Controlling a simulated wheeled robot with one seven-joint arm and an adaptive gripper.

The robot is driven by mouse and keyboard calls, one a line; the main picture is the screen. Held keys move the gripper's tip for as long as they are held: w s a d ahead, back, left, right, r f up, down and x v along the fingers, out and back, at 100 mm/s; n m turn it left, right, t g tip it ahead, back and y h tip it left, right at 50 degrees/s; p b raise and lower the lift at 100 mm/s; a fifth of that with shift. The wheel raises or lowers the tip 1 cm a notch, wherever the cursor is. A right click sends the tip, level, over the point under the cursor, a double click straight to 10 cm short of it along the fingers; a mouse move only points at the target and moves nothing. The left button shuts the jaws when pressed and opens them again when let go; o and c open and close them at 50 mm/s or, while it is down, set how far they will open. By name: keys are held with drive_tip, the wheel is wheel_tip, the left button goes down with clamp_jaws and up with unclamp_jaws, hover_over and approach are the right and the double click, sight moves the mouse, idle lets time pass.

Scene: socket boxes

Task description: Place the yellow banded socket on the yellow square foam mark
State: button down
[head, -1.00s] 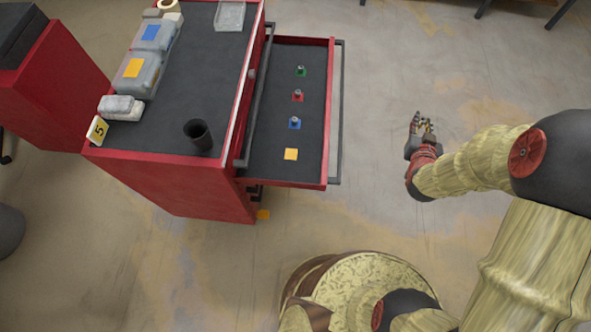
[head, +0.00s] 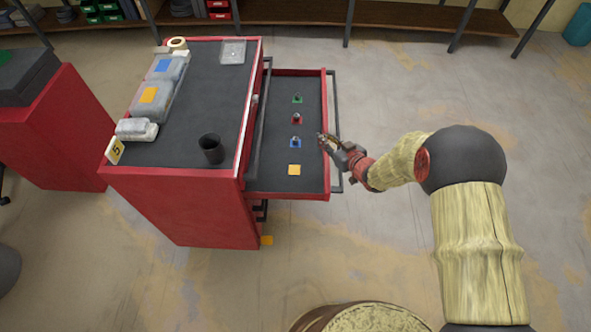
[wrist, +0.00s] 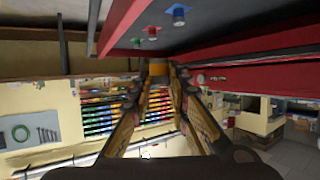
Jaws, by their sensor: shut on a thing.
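My gripper (head: 322,137) is at the right edge of the open drawer, level with the blue mark and a little above and right of the yellow square foam mark (head: 294,170). The yellow mark is bare. In the wrist view the fingers (wrist: 158,80) are closed on the yellow banded socket (wrist: 158,68), a small grey cylinder with a yellow-orange band. The socket is too small to make out in the head view. The yellow mark does not show in the wrist view.
Sockets stand on the green (head: 297,99), red (head: 297,119) and blue (head: 295,142) marks in the drawer (head: 262,176). The drawer has a red rim and a front handle bar (head: 337,110). A black cup (head: 211,149) stands on the cabinet top.

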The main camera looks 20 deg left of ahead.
drive_tip(key=s+a+f+b, duration=0.2)
drive_tip(key=s+a+f, duration=0.1)
drive_tip(key=s+a, duration=0.15)
drive_tip(key=b, duration=0.2)
hover_over(296, 173)
drive_tip(key=f, duration=0.5)
drive_tip(key=shift+w+d+f, duration=0.1)
drive_tip(key=shift+w+d, duration=0.1)
drive_tip(key=shift+d, duration=0.05)
drive_tip(key=shift+s+a+f+b, duration=0.1)
drive_tip(key=shift+a+f+b, duration=0.1)
drive_tip(key=shift+f, duration=0.7)
drive_tip(key=shift+s+a+f+b, duration=0.1)
drive_tip(key=shift+f+b, duration=0.05)
drive_tip(key=shift+f, duration=0.75)
drive_tip(key=shift+f, duration=0.15)
drive_tip(key=c, duration=1.7)
unclamp_jaws()
drive_tip(key=shift+d, duration=0.1)
